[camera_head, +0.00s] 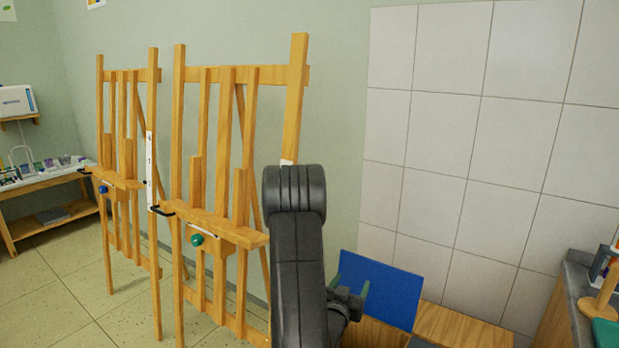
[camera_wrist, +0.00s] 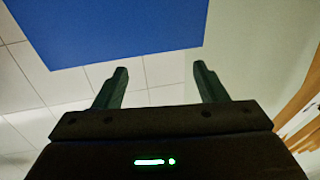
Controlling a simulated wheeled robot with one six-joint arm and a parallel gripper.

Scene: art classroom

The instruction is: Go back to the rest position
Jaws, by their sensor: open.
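My gripper (camera_wrist: 161,82) shows in the wrist view with its two dark green fingers spread apart and nothing between them. In the head view my dark arm rises in the lower middle, and my gripper (camera_head: 362,292) shows partly behind it, in front of a blue panel (camera_head: 382,291). The blue panel also fills the upper left of the wrist view (camera_wrist: 110,30), beyond the fingertips. I cannot tell how far the panel is from the fingers.
Two wooden easels (camera_head: 238,232) (camera_head: 121,185) stand left of my arm, the nearer one close beside it. A wooden surface (camera_head: 465,328) lies below the blue panel. A dark counter (camera_head: 577,285) is at the right edge. A supply table (camera_head: 40,182) is far left, with open floor before it.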

